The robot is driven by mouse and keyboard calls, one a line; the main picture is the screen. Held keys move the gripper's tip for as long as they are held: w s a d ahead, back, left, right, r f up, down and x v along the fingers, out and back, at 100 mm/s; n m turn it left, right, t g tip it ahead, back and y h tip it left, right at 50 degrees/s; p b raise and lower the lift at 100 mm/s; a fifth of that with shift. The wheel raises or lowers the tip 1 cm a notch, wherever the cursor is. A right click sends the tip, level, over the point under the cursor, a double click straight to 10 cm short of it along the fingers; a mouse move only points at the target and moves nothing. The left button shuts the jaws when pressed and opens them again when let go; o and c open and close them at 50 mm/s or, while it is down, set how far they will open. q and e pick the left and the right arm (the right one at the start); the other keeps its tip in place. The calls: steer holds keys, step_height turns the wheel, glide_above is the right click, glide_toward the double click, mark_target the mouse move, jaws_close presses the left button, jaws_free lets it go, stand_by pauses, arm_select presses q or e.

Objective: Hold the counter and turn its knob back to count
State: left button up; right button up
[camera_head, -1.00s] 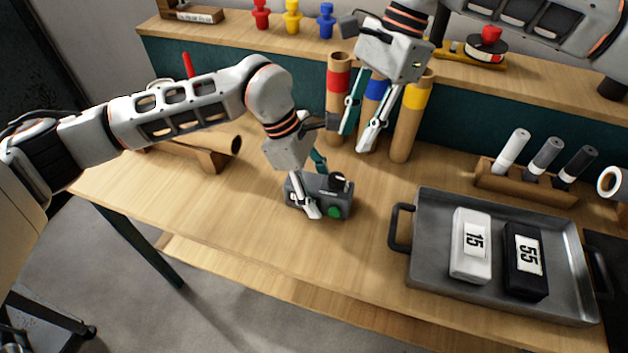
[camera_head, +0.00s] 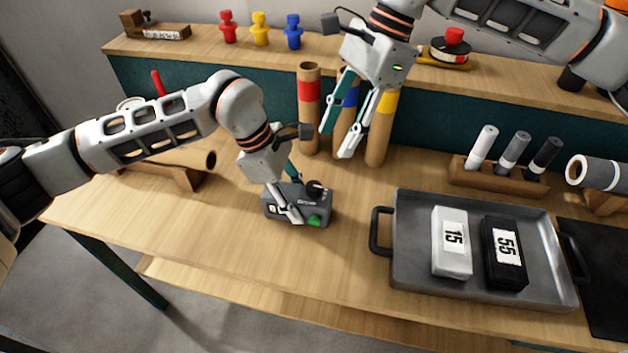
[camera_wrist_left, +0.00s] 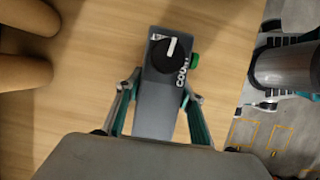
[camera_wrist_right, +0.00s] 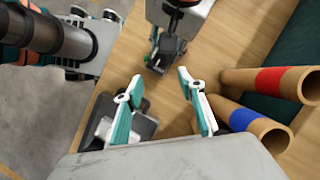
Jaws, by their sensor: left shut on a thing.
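The counter is a grey box (camera_head: 283,212) on the wooden table, with a green button (camera_head: 314,221) on its front and a black knob (camera_head: 316,188) on top. In the left wrist view the knob (camera_wrist_left: 171,55) has a white pointer line, beside the word COUNT. My left gripper (camera_head: 294,196) is shut on the counter's body, one finger on each side. My right gripper (camera_head: 340,143) is open and empty, above the table behind and right of the counter.
Tubes with red (camera_head: 309,90), blue and yellow bands stand behind my right gripper. A grey tray (camera_head: 405,275) at right holds a white block (camera_head: 451,243) marked 15 and a black block (camera_head: 504,253) marked 55. A marker rack (camera_head: 505,179) stands behind it.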

mark_target(314, 186)
steer(key=x, duration=1.1)
steer(key=shift+s+a+f, duration=0.1)
steer(key=shift+a+f, duration=0.15)
steer(key=c, duration=1.1)
